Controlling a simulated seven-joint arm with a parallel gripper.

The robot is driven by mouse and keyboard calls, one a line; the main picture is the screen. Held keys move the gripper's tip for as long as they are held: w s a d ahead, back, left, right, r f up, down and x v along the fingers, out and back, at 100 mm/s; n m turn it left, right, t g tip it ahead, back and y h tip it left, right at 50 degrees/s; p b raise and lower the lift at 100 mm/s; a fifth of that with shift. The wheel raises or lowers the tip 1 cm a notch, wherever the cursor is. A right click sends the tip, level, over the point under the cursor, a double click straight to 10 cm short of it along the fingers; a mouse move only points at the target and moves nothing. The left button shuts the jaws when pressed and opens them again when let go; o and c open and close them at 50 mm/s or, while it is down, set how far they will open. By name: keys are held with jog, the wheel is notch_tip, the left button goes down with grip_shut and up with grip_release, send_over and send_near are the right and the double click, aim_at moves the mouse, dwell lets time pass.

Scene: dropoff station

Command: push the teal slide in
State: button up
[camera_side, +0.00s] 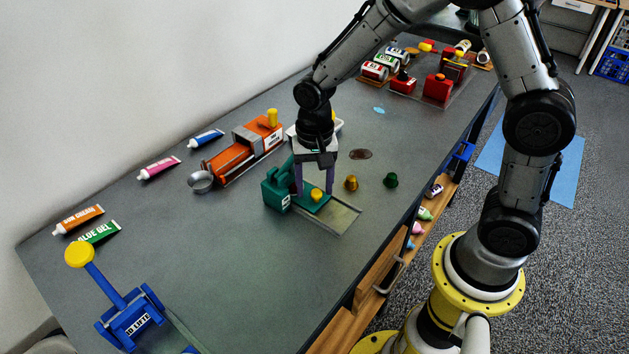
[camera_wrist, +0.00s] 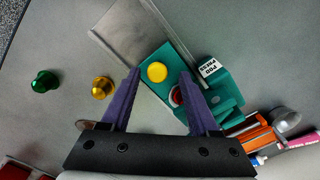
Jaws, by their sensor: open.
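The teal pod press (camera_side: 277,190) stands on the grey bench near the middle of the side view. Its teal slide (camera_side: 318,204) with a yellow knob (camera_side: 317,194) sticks out over a bare metal track. In the wrist view the slide (camera_wrist: 176,61) lies between and ahead of my fingers, with the yellow knob (camera_wrist: 157,72) and a red and white round item behind it. My gripper (camera_side: 313,190) points down at the slide. In the wrist view my gripper (camera_wrist: 162,78) is open, its purple fingers either side of the knob, with gaps. Contact with the slide cannot be told.
A gold pod (camera_side: 351,183) and a green pod (camera_side: 390,180) stand right of the press. The orange machine (camera_side: 240,150) stands behind it, the blue lifter (camera_side: 130,315) at front left. The metal track (camera_side: 338,219) before the slide is bare.

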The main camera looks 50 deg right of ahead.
notch_tip(320, 180, up, 14)
dwell(0.6)
jog(key=s+d+r+t, duration=0.3)
jog(key=s+r, duration=0.5)
jog(key=s, duration=0.1)
jog(key=s+d+f+n+t, duration=0.1)
jog(key=s+f+n, duration=0.3)
jog(key=s+n, duration=0.5)
jog(key=shift+s+d+f+t, duration=0.3)
jog(key=shift+s+t, duration=0.1)
jog(key=shift+t, duration=0.4)
